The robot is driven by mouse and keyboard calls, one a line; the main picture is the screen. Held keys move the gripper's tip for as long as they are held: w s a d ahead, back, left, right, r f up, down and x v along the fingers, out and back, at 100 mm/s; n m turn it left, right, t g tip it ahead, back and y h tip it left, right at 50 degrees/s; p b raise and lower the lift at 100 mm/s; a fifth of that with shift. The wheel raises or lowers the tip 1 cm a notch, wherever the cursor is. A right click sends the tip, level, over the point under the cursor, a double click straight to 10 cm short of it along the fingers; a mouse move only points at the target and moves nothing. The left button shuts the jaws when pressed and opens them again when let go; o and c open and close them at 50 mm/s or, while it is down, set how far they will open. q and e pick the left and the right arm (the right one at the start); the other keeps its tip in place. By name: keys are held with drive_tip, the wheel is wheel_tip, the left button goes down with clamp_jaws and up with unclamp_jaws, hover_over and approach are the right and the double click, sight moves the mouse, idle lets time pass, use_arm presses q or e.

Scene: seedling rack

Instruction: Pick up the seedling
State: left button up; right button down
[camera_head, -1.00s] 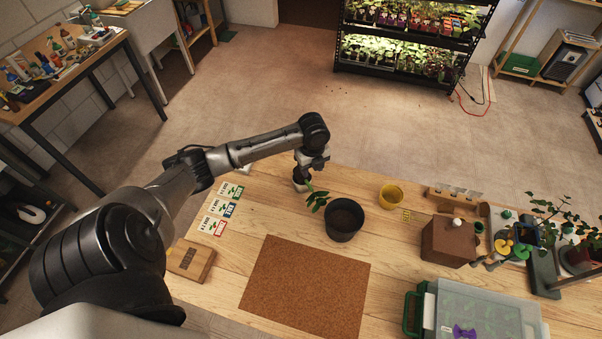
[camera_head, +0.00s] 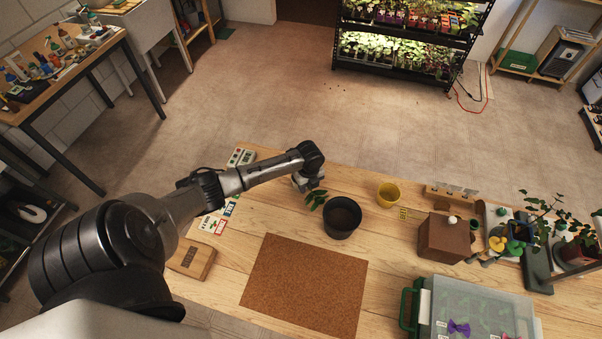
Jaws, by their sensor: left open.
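The seedling (camera_head: 316,199) shows as a few green leaves just left of the dark round pot (camera_head: 343,219). Its lower part is hidden. My left gripper (camera_head: 303,185) is open, low over the table, close behind and left of the leaves. Its fingers are mostly hidden by the wrist, and I cannot tell if they touch the seedling. The pot stands upright on the wooden table. My right gripper is not in view.
A cork mat (camera_head: 304,283) lies in front of the pot. A yellow pot (camera_head: 389,195), a brown box (camera_head: 445,237) and a clear-lidded case (camera_head: 478,305) are to the right. Seed packets (camera_head: 212,224) and a wooden block (camera_head: 191,259) lie left, partly under my arm.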

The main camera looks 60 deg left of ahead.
use_arm(q)
drive_tip(key=shift+f, duration=0.3)
clamp_jaws()
drive_tip(key=shift+r, duration=0.1)
idle(0.4)
